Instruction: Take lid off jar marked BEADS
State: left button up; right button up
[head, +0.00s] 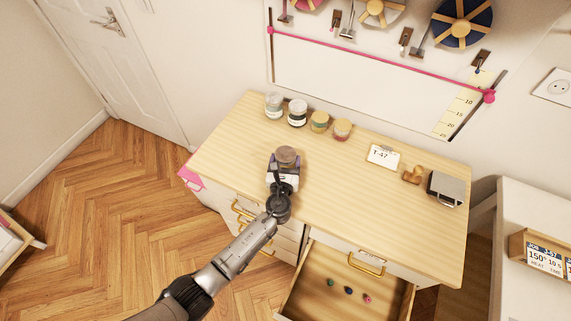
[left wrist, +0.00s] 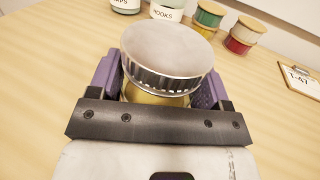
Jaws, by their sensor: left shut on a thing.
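A jar with a round silver fluted lid (left wrist: 165,55) is between the purple pads of my left gripper (left wrist: 160,77). A yellowish band (left wrist: 155,98) shows just below the lid rim. No label on this jar is in sight, so I cannot read BEADS on it. In the head view my left gripper (head: 284,167) is over the front part of the wooden desk, shut on this jar, whose lid (head: 287,155) looks brownish there. I cannot tell whether the pads press on the lid or the body. The lid appears seated on the jar. My right gripper is out of view.
Two white-labelled jars (head: 273,104) (head: 297,112), one reading HOOKS (left wrist: 165,13), stand at the back with green (head: 319,121) and red (head: 342,129) spools. A T-47 clipboard (head: 383,156) lies to the right. An open drawer (head: 322,270) juts out in front, holding small coloured items.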

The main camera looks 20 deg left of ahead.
aim_at(287, 156)
pick_arm(q)
jog(key=c, duration=0.4)
jog(key=shift+r, duration=0.1)
jog(key=shift+r+p, duration=0.35)
jog(key=shift+r, duration=0.2)
jog(key=r, duration=0.1)
jog(key=r+p, duration=0.1)
jog(key=r, duration=0.1)
jog(key=shift+s+d+r+p, duration=0.1)
jog(key=shift+d+r+p, duration=0.15)
jog(key=shift+d+p, duration=0.1)
jog(key=d+r, duration=0.2)
jog(key=d, duration=0.1)
jog(key=s+d+r+p, duration=0.1)
jog(key=d+r, duration=0.1)
jog(key=d, duration=0.2)
jog(key=s+d+r, duration=0.1)
jog(key=d+r, duration=0.1)
jog(key=d, duration=0.1)
jog(key=shift+d+r, duration=0.15)
jog(key=shift+d, duration=0.25)
jog(key=o, duration=0.5)
jog(key=c, duration=0.8)
